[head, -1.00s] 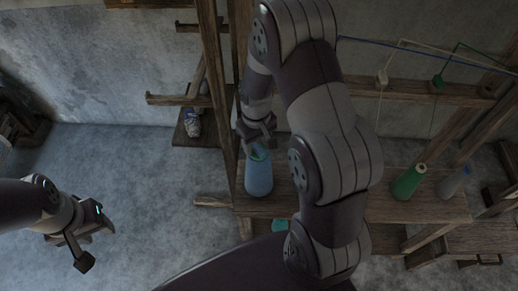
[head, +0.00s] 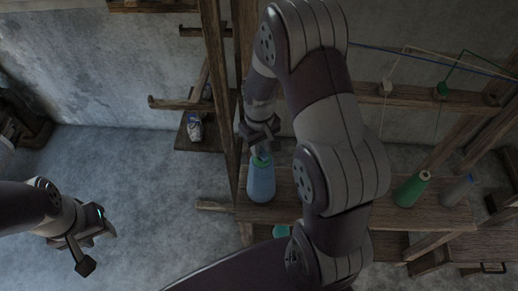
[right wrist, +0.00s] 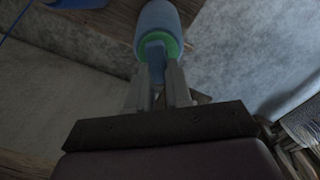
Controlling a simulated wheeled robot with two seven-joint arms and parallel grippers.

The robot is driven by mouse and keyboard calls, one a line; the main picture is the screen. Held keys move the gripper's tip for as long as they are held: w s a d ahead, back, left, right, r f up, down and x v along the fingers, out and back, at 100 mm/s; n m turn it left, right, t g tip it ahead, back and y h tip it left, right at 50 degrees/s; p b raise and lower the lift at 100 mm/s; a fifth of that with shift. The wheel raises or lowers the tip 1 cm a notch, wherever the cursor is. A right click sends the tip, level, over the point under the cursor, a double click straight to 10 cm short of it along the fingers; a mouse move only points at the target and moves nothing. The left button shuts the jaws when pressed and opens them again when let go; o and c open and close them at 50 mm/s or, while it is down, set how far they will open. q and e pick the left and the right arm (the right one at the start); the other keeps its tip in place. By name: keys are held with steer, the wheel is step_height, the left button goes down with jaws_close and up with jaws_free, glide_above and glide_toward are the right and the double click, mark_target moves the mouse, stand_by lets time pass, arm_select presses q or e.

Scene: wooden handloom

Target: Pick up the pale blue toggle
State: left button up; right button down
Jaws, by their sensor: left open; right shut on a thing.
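My right gripper (head: 259,146) is just above a blue cone of yarn (head: 261,184) with a green ring near its top. It is shut on a small pale blue piece, which looks like the pale blue toggle (right wrist: 157,66). In the right wrist view the piece sits between the two fingers (right wrist: 160,88), in line with the cone's green ring (right wrist: 158,40). Whether it touches the cone cannot be told. My left gripper (head: 93,248) is open and empty at the lower left, far from the cone.
The blue cone stands on a wooden shelf (head: 225,207) beside an upright post (head: 218,70). A green cone (head: 411,189) and a grey-blue cone (head: 458,190) stand to the right. A white toggle (head: 387,88) and green toggle (head: 441,90) hang on cords. The floor at left is clear.

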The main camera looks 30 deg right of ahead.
step_height(320, 180, up, 2)
steer(key=shift+r, duration=0.1)
steer(key=s+a+r, duration=0.5)
steer(key=s+r, duration=0.2)
steer(key=s, duration=0.3)
steer(key=shift+s, duration=0.3)
